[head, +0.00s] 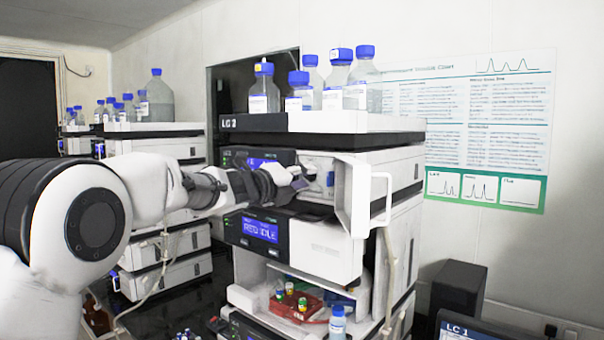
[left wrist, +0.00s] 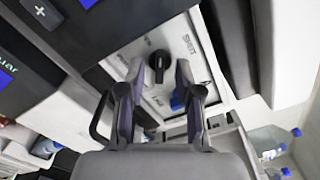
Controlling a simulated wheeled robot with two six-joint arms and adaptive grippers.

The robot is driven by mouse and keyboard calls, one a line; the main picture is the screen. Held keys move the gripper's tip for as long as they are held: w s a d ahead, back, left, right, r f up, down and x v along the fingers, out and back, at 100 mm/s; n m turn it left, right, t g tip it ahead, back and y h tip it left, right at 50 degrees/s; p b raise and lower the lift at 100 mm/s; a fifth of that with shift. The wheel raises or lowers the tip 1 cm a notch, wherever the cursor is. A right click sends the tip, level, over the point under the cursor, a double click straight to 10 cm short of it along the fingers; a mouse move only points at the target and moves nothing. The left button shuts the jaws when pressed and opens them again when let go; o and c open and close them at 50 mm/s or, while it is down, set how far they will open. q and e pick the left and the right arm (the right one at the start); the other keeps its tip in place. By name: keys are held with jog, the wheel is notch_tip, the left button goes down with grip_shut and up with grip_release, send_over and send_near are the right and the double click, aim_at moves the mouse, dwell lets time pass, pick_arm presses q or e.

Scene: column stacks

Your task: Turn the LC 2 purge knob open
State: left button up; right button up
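The LC 2 stack carries its label on the front of the top tray (head: 268,122) in the head view. In the left wrist view, a black elongated knob (left wrist: 157,62) sits on a pale panel (left wrist: 133,62) with the word SHUT beside it; other marks are too small to read. My left gripper (left wrist: 161,72) is open, with one finger to each side of the knob; contact cannot be told. In the head view my left gripper (head: 298,180) reaches into the upper module's open bay and hides the knob. My right gripper is in neither view.
An open white door with a handle (head: 381,190) stands just right of my left gripper. Blue-capped bottles (head: 365,82) stand on top of the stack. A lower bay holds small vials and a red tray (head: 296,308). Another stack (head: 165,148) stands to the left.

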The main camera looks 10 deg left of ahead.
pick_arm(q)
jog(key=shift+a, duration=0.1)
jog(key=shift+c, duration=0.3)
jog(key=shift+s, duration=0.1)
grip_shut()
